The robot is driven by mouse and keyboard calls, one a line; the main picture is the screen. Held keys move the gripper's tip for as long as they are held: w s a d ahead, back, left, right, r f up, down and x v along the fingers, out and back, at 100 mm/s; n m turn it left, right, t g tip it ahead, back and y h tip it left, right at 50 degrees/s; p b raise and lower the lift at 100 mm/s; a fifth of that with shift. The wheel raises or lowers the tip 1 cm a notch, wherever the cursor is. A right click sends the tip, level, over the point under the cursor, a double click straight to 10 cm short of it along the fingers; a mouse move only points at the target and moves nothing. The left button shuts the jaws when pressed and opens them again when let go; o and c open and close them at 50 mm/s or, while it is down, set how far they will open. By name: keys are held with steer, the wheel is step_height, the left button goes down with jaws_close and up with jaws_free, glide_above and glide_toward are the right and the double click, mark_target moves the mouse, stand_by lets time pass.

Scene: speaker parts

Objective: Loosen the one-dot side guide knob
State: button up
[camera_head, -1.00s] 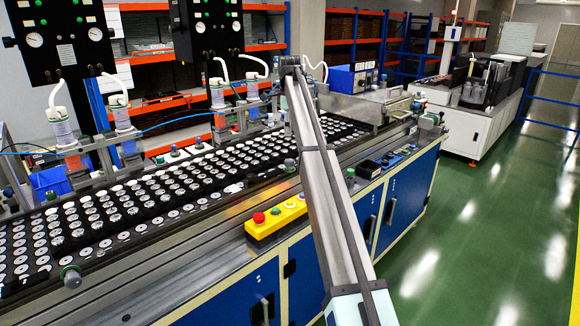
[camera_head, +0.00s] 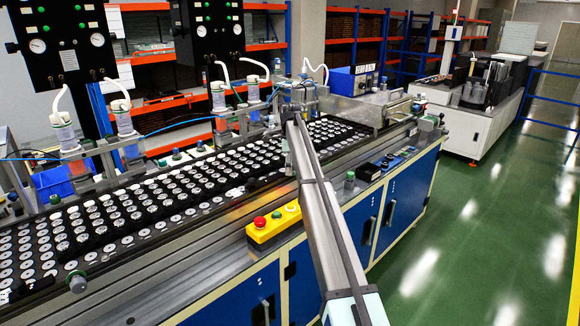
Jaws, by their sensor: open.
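Several knobs stand along the conveyor guides. Dot marks are too small to read, so I cannot tell which knob has one dot. My arm rises from the bottom centre and reaches over the conveyor. Its far end is by the back rail, and I cannot make out my gripper or its fingers there.
A black tray bed (camera_head: 115,240) with several rows of round silver parts fills the conveyor. A yellow button box (camera_head: 272,228) with a red button is on the front edge, left of my arm. Dispenser bottles (camera_head: 66,137) stand behind. The green floor (camera_head: 470,230) at right is clear.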

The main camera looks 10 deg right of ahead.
steer(key=c, duration=1.2)
steer(key=shift+o, duration=0.2)
steer(key=shift+n, duration=0.3)
steer(key=n, duration=0.3)
steer(key=shift+n, duration=0.3)
steer(key=n, duration=0.4)
steer(key=shift+n+p, duration=0.3)
steer(key=shift+p, duration=0.1)
steer(key=n, duration=0.4)
steer(key=shift+f, duration=0.1)
steer(key=shift+s+n, duration=0.1)
steer(key=shift+n, duration=2)
steer(key=shift+f, duration=0.1)
